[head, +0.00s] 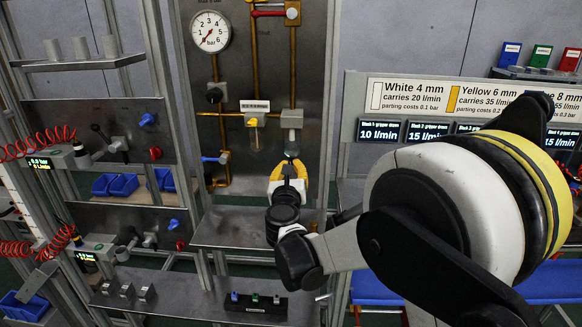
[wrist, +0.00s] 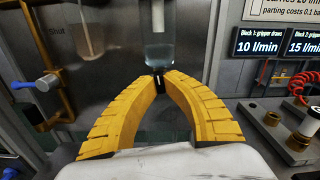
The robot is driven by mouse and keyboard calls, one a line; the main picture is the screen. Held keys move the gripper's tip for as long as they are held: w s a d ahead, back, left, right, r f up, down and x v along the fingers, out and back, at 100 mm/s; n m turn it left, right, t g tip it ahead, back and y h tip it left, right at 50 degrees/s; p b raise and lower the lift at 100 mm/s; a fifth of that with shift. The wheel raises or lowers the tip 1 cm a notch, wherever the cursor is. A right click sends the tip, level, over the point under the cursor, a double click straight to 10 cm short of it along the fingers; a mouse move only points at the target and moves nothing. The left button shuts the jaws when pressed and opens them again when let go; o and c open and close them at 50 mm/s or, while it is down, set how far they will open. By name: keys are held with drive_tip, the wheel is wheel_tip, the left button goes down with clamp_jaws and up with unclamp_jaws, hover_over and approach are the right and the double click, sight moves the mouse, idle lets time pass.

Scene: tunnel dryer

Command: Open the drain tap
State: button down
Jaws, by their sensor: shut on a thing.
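My gripper (wrist: 159,78) has its yellow ribbed fingers shut at the tips on a small black drain tap (wrist: 159,84). The tap hangs under a clear bowl (wrist: 158,48) on the steel panel. In the head view my gripper (head: 289,162) is just under the grey-topped unit (head: 292,118) on the brass pipe. The fingers hide the tap there, and I cannot tell its turn position.
A blue-handled valve (head: 214,158) is to the left, with a smaller clear bowl (head: 256,138) between. A pressure gauge (head: 211,32) is above. A steel shelf (head: 225,229) lies below. Displays (head: 380,131) and a sign (head: 475,96) stand right.

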drive_tip(key=shift+m, duration=0.8)
drive_tip(key=c, duration=1.8)
unclamp_jaws()
drive_tip(key=s, duration=1.2)
drive_tip(key=shift+a, duration=0.2)
